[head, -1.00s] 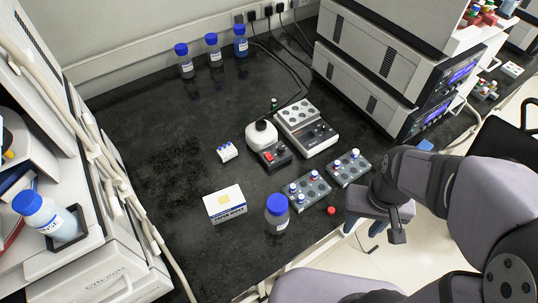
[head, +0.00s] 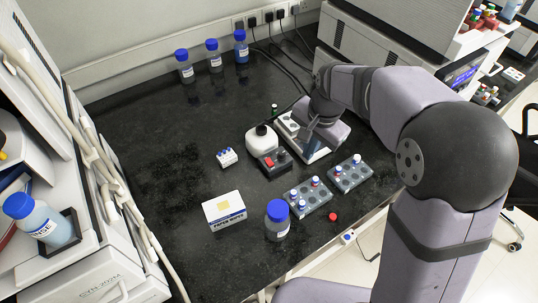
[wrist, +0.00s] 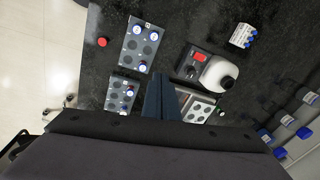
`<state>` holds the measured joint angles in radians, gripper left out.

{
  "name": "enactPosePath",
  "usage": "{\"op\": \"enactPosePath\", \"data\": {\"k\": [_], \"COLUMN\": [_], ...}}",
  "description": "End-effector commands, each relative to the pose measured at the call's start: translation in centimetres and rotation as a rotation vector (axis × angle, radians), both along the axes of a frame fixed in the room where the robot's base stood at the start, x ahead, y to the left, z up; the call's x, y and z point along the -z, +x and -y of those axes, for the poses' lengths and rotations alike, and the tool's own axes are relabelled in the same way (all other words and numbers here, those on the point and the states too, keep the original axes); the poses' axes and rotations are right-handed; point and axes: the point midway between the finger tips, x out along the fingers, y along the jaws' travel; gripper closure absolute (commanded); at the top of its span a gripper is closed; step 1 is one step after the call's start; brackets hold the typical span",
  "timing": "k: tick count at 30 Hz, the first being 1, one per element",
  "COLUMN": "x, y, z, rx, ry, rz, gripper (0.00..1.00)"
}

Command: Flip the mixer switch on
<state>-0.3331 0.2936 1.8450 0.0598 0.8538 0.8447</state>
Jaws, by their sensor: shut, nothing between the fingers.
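The mixer has a white rounded body (head: 261,140) with a dark round top, next to a small black control box (head: 275,165) that carries a red switch (head: 269,161). In the wrist view the white body (wrist: 220,73) and red switch (wrist: 199,57) show to the right of my fingers. I cannot tell the switch's position. My gripper (head: 313,146) is shut and empty, pointing down over the grey block device, to the right of the control box and apart from it. In the wrist view the shut fingertips (wrist: 160,82) are at the centre.
The grey block device (head: 319,157) is partly hidden under my gripper. Two vial racks (head: 308,200) (head: 350,175), a blue-capped bottle (head: 278,222), a wipes box (head: 224,209) and a red cap (head: 333,217) lie in front.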

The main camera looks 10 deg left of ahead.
Motion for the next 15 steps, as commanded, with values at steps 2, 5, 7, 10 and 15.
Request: {"op": "enactPosePath", "data": {"k": [2,5,7,10,15], "x": [0.0,-0.2,-0.3,-0.4,-0.5], "y": [1.4,2.6,3.2,3.7,4.1], "z": [-2.7,-5.3,-6.8,-8.4,-9.7], "rx": [0.054,0.119,0.156,0.194,0.227], "ry": [0.024,0.053,0.069,0.086,0.101], "rz": [0.004,0.006,0.006,0.005,0.004], "gripper": [1.0,1.0,1.0,1.0,1.0]}}
